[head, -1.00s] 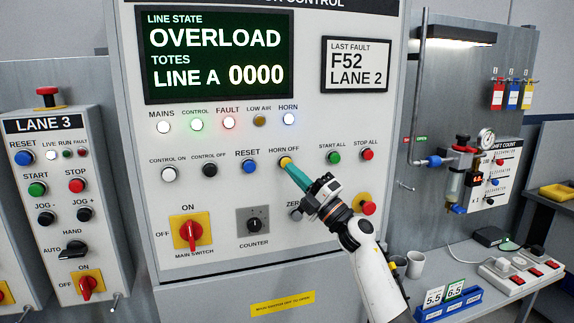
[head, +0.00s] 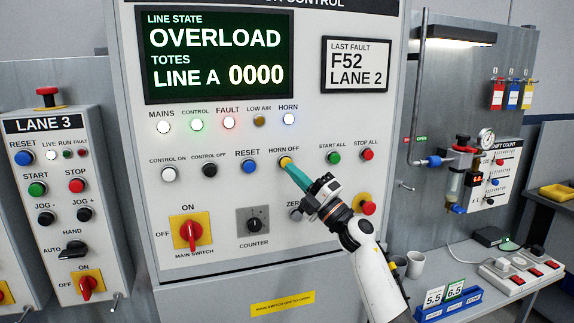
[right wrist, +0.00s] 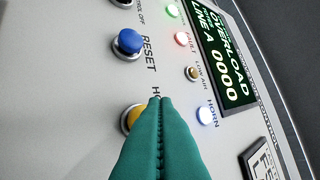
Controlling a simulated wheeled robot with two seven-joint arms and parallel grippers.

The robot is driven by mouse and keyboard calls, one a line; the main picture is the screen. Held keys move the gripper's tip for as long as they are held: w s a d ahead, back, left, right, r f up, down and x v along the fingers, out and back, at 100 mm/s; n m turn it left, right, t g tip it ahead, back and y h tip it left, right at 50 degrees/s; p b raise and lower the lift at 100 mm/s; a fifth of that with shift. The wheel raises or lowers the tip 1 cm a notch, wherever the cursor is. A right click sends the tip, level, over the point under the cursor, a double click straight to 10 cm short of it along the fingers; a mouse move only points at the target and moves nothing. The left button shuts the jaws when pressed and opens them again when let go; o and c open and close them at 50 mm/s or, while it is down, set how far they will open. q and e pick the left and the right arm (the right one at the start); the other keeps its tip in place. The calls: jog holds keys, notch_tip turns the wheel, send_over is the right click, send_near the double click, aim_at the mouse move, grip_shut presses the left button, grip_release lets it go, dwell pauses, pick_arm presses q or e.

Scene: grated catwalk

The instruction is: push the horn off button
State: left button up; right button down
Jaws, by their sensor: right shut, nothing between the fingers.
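The yellow horn off button (head: 285,162) is on the grey control panel (head: 320,232), under its HORN OFF label. My right gripper (head: 290,168) is shut and empty, its teal fingertips at the button's lower right edge in the head view. In the right wrist view the shut fingers (right wrist: 162,104) cover part of the yellow button (right wrist: 131,117). I cannot tell whether the tips touch it. The HORN lamp (head: 289,119) is lit white-blue, and it also glows in the right wrist view (right wrist: 206,116). My left gripper is not in view.
The blue reset button (head: 249,167) is left of the horn off button. Green start all (head: 334,157) and red stop all (head: 367,154) are to the right. A red main switch (head: 188,232) and a counter (head: 253,226) sit below. The display (head: 216,55) reads OVERLOAD.

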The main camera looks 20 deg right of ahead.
jog(key=shift+w, duration=0.1)
jog(key=shift+w+b, duration=0.35)
jog(key=shift+w+b, duration=0.65)
jog(key=shift+w, duration=0.1)
dwell(0.8)
dwell(0.3)
jog(key=shift+s+p, duration=0.45)
jog(key=shift+p, duration=0.05)
jog(key=shift+s+p, duration=0.4)
jog(key=shift+s, duration=0.3)
